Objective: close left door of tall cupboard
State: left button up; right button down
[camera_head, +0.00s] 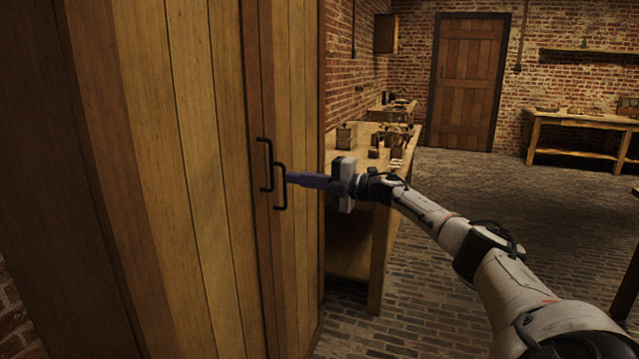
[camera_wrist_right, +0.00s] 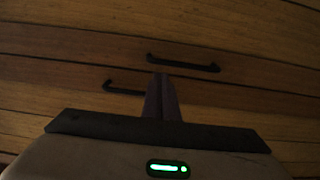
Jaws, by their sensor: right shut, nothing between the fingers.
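The tall cupboard (camera_head: 110,120) fills the left of the head view. Its left door (camera_head: 190,170) is a wide plank panel and its right door (camera_head: 298,110) is narrower in view. The left door looks shut or nearly shut; I cannot tell if a small gap is left. Two black handles, the left door's (camera_head: 262,165) and the right door's (camera_head: 281,190), stand close together. My right gripper (camera_head: 288,178) is shut and empty, its fingertips at the handles; contact is unclear. In the right wrist view the fingertips (camera_wrist_right: 162,76) lie close to both handles. My left gripper is not in view.
A wooden workbench (camera_head: 345,165) with small items stands just right of the cupboard, behind my right gripper. Another table (camera_head: 570,122) stands at the far right, near a wooden wall door (camera_head: 468,80). The brick floor (camera_head: 440,190) between is open.

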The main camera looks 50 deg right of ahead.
jog(key=v, duration=0.8)
jog(key=shift+s+b, duration=0.35)
jog(key=shift+s, duration=0.1)
dwell(0.4)
